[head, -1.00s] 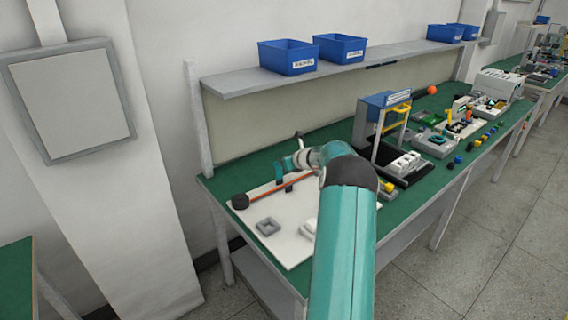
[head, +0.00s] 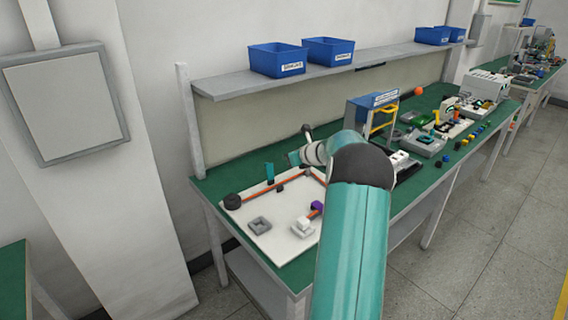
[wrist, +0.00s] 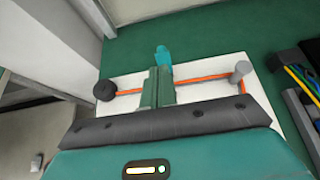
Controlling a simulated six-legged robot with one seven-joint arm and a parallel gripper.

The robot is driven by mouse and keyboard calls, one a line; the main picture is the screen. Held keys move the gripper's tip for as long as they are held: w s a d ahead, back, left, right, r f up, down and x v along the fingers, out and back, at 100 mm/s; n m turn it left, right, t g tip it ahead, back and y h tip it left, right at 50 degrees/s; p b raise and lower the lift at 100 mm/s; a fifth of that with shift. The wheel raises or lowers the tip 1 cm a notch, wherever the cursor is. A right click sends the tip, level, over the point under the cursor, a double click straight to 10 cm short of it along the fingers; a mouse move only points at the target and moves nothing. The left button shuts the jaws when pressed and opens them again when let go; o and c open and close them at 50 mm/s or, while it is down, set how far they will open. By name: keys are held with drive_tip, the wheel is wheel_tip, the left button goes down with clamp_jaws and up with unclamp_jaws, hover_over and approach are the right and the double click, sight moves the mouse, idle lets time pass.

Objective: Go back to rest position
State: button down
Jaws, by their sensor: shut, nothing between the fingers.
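My gripper (head: 292,158) is above the back part of a white board (head: 284,240) on the green bench. In the wrist view its two green fingers (wrist: 158,74) are together with nothing held. A teal upright piece (head: 269,171) is at the board's far edge, apart from my gripper; it also shows just beyond the fingertips in the wrist view (wrist: 163,56). An orange cord (head: 255,192) runs along the board from a black round part (head: 232,201). In the wrist view, the cord reaches a grey post (wrist: 240,72); the fingers hide its middle.
A grey square part (head: 259,224), a white block (head: 302,227) and a purple piece (head: 316,205) are on the board. A blue-topped stand (head: 372,99) is to the right. A shelf (head: 225,86) with blue bins (head: 278,60) is above. Floor (head: 480,235) at right is clear.

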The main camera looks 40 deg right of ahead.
drive_tip(key=shift+s+r, duration=0.75)
drive_tip(key=shift+r, duration=0.2)
drive_tip(key=shift+a, duration=0.1)
